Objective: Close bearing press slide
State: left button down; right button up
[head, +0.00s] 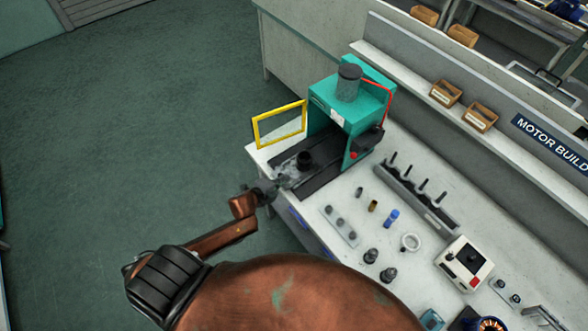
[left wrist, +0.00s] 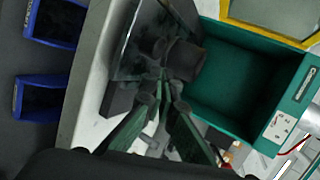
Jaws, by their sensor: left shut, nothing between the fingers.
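The teal bearing press (head: 327,112) stands at the left end of the workbench, with a grey cylinder on top. Its dark slide (head: 318,178) sticks out of the press opening toward the front edge of the bench and carries a dark round fixture (head: 304,159). My left gripper (head: 286,181) is shut and empty at the outer end of the slide. In the left wrist view its fingertips (left wrist: 165,78) are close to the fixture (left wrist: 184,60); I cannot tell whether they touch. The press opening (left wrist: 240,75) beyond looks empty. My right gripper is not in view.
A yellow-framed guard (head: 278,124) stands swung open on the press's left. Right of the press are a dark rack with pegs (head: 415,195), small parts, a blue cylinder (head: 391,218) and a white control box (head: 465,263). Blue bins (left wrist: 55,22) are below the bench edge.

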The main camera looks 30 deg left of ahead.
aim_at(300, 168)
pick_arm(q)
jog(key=w, duration=0.2)
jog(key=w+f, duration=0.1)
jog(key=w, duration=0.2)
jog(key=w+d+f, duration=0.1)
jog(key=w, duration=0.1)
jog(key=shift+w+f, duration=0.1)
jog(key=shift+w, duration=0.15)
